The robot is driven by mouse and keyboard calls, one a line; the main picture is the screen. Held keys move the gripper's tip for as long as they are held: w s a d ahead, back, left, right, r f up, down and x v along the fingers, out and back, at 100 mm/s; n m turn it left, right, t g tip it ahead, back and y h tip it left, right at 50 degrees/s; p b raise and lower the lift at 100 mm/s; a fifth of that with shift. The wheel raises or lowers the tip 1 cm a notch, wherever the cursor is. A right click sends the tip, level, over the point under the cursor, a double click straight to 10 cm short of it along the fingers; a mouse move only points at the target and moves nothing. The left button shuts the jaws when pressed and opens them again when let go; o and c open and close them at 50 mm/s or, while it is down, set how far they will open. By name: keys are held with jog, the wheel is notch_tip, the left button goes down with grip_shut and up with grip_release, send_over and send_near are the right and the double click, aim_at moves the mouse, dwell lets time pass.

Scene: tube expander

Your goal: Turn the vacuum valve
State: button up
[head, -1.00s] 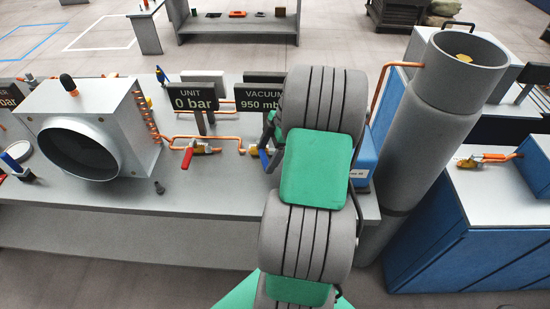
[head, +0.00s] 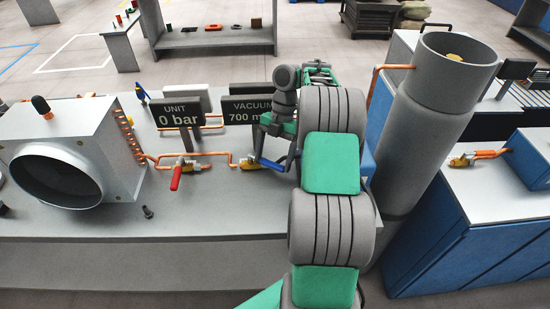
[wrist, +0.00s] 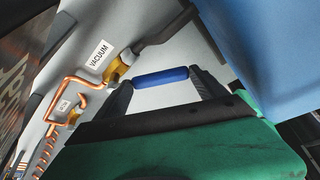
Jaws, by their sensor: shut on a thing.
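The vacuum valve has a brass-yellow body (head: 249,162) on the bench, on the orange pipe below the VACUUM sign (head: 250,110). Its blue handle (head: 272,165) reaches right from the body and is partly hidden by my gripper (head: 277,151). In the wrist view, the blue handle grip (wrist: 160,77) lies across between my two dark fingers, and my gripper (wrist: 166,80) is shut on it. The brass body (wrist: 117,68) with a white VACUUM label (wrist: 100,53) is up and left of the handle. The sign reads 700, with its unit partly hidden.
A red-handled valve (head: 178,178) stands left, under a UNIT sign (head: 180,113) reading 0 bar. A grey box with a round opening (head: 62,170) is further left. A tall grey cylinder (head: 420,140) stands right of my arm. A blue block (wrist: 265,50) is close in the wrist view.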

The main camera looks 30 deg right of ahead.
dwell(0.5)
jog(key=o, duration=2)
jog(key=shift+d, duration=0.1)
jog(key=shift+r, duration=0.15)
jog(key=p+v, duration=0.7)
jog(key=p, duration=0.1)
jog(key=shift+r, duration=0.2)
jog(key=shift+w, duration=0.15)
